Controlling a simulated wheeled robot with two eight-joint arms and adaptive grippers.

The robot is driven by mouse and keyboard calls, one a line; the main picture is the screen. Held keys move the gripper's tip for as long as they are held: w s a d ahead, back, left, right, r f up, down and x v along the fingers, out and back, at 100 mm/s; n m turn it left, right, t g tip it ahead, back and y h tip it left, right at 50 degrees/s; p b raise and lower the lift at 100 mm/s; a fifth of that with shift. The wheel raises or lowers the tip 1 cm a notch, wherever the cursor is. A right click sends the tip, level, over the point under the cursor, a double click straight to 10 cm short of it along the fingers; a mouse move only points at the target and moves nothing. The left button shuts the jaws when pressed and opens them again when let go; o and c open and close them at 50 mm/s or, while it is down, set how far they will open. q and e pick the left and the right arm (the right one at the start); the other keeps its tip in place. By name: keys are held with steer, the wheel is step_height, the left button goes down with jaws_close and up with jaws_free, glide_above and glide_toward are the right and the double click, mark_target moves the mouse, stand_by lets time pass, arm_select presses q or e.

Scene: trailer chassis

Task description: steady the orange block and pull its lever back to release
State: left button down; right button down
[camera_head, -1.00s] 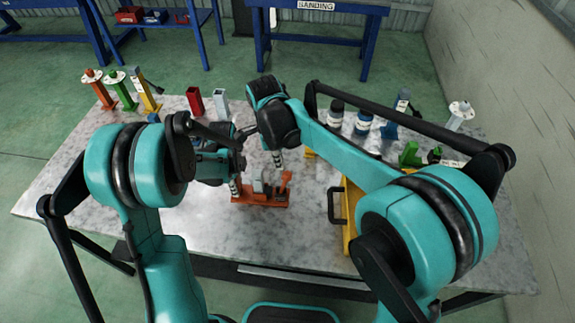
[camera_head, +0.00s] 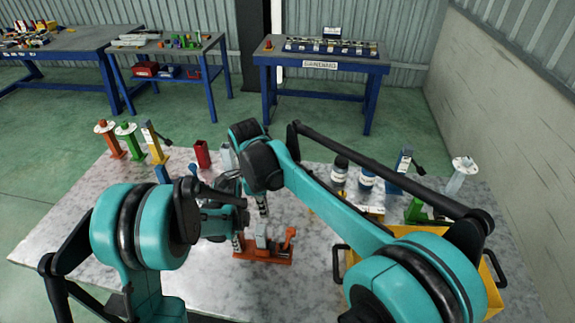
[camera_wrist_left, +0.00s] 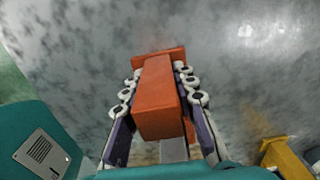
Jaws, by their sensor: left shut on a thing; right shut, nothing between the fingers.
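The orange block (camera_head: 250,252) stands on the marble table, a low base with a grey upright piece (camera_head: 262,238) and an orange lever-like piece (camera_head: 290,240) at its right end. My left gripper (camera_head: 238,244) is at the block's left end. In the left wrist view my left gripper (camera_wrist_left: 158,82) has its fingers on both sides of the orange block (camera_wrist_left: 160,100) and is shut on it. My right gripper (camera_head: 263,207) is shut and empty, pointing down above and behind the block, left of the lever. Its fingertips appear apart from the block.
A yellow container (camera_head: 490,285) with black handles stands right of the block, partly behind my right arm. White jars (camera_head: 366,180) and a green part (camera_head: 414,210) are behind it. Red (camera_head: 110,138), green (camera_head: 127,140) and yellow (camera_head: 154,143) posts stand at the back left.

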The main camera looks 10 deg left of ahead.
steer(key=w+d+n+g+y, duration=0.1)
steer(key=w+d+n+y, duration=0.1)
steer(key=d, duration=0.6)
steer(key=w+d+n+y, duration=0.2)
steer(key=w+d, duration=0.1)
steer(key=d, duration=0.6)
glide_toward(288, 240)
step_height(288, 240, down, 4)
steer(key=w+d, duration=0.2)
steer(key=shift+s+a+f+y, duration=0.1)
steer(key=shift+s+f+y, duration=0.1)
steer(key=shift+s+y, duration=0.15)
steer(key=shift+a, duration=0.1)
